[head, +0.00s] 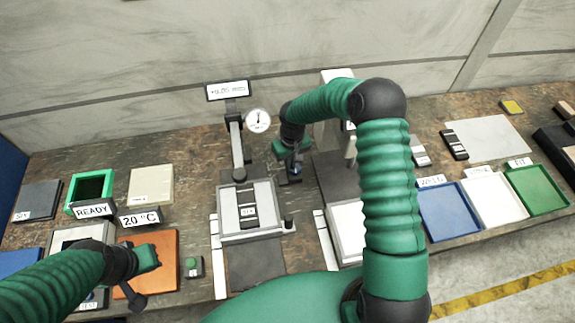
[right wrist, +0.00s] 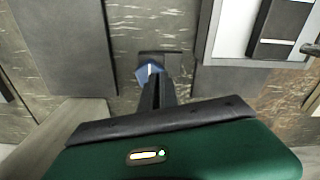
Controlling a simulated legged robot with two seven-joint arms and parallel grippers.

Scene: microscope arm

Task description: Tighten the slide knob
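A small blue knob (right wrist: 148,72) with a white line on top sits on a dark base plate in the right wrist view. It also shows as a small blue spot in the head view (head: 296,170), largely covered by my gripper. My right gripper (head: 294,163) points down at it; in the right wrist view the dark fingers (right wrist: 158,90) reach its near edge. The fingers overlap there, so whether they grip the knob is unclear. My left gripper (head: 143,282) hangs over the orange mat (head: 163,250), away from the knob; its finger gap is not clear.
A stage with a grey block (head: 248,208) and a dial gauge (head: 258,120) stands left of the knob. A pale column (head: 337,78) stands behind my right arm. Blue (head: 450,228), white and green trays lie at the right. A green button box (head: 194,266) is at the front.

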